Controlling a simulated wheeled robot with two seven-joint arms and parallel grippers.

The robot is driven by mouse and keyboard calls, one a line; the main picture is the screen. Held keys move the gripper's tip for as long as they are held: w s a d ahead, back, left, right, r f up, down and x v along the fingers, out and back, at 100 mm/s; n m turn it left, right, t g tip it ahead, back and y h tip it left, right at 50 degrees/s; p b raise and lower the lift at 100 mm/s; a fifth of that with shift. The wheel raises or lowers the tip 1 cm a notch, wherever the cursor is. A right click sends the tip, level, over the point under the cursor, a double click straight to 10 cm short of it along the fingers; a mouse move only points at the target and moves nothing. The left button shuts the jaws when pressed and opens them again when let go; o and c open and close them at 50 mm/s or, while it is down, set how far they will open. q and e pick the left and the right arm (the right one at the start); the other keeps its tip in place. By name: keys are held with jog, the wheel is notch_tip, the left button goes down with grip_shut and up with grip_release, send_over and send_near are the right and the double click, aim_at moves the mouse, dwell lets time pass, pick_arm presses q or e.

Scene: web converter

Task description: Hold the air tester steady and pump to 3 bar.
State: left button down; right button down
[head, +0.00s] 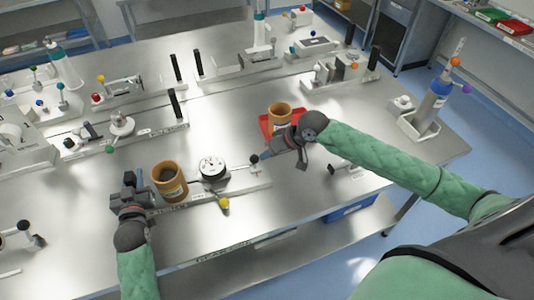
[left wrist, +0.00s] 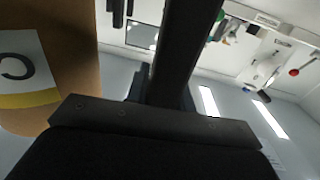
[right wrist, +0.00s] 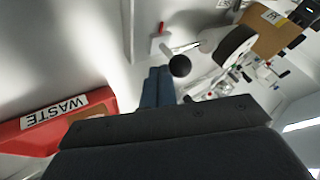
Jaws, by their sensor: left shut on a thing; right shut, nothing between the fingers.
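The air tester (head: 245,191) is a long pale base plate with a round white dial gauge (head: 212,168), a yellow knob (head: 223,203) at its front and a black ball knob (head: 254,159) near its right end. My left gripper (head: 130,190) is shut at the tester's left end, on a dark upright handle (left wrist: 180,45). My right gripper (head: 268,154) is shut and empty, just right of the black knob. In the right wrist view the knob (right wrist: 180,66) is close beside the blue fingertips (right wrist: 158,88). The dial reading is too small to tell.
A brown jar (head: 170,186) stands beside the gauge, near my left gripper. A red waste tray (head: 265,124) with another brown jar (head: 279,110) is behind my right gripper. Several other bench fixtures stand further back. The table's front right is mostly clear.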

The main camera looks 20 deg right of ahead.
aim_at(255, 162)
jog(key=a, duration=0.6)
jog(key=shift+w+a+f, duration=0.1)
jog(key=shift+w+a, duration=0.15)
jog(key=shift+a, duration=0.1)
jog(key=shift+d, duration=0.1)
